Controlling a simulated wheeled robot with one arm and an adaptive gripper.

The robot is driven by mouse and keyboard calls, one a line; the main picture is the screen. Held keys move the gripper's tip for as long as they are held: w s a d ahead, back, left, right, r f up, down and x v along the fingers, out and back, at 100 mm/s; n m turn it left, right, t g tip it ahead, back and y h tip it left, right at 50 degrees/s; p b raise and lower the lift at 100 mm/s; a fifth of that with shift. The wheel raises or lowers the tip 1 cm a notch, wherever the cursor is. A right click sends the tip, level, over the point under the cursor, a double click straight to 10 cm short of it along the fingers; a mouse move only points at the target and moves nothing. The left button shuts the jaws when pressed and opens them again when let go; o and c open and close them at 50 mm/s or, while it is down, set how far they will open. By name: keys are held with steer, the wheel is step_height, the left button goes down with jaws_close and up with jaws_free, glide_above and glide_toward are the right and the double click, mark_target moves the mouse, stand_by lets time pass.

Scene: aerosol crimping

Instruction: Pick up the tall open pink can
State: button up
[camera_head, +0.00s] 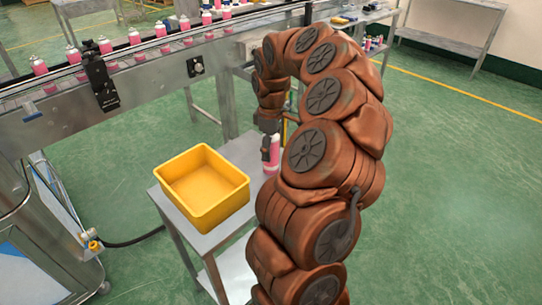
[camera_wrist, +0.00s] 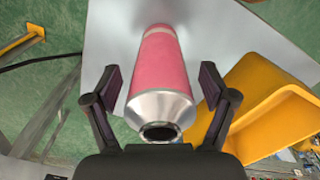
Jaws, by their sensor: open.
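The tall open pink can (camera_wrist: 160,75) stands on a small grey metal table (camera_head: 232,246). In the wrist view its silver shoulder and dark open mouth face the camera. In the head view its pink side (camera_head: 272,155) shows beside the yellow bin, partly hidden by my gripper and arm. My gripper (camera_wrist: 161,83) is open, with one finger on each side of the can. Gaps show between the can and both fingers. My gripper also shows in the head view (camera_head: 268,150), small and partly covered.
An empty yellow bin (camera_head: 203,211) stands on the same table, left of the can in the head view. A conveyor (camera_head: 150,90) with several pink cans runs behind. A metal cart (camera_head: 45,235) stands at the left. Green floor is open at the right.

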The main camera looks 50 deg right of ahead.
steer(key=shift+f, duration=0.25)
steer(key=c, duration=1.3)
steer(key=shift+o, duration=0.2)
step_height(320, 180, up, 10)
steer(key=shift+r+b, duration=0.1)
steer(key=shift+b, duration=0.3)
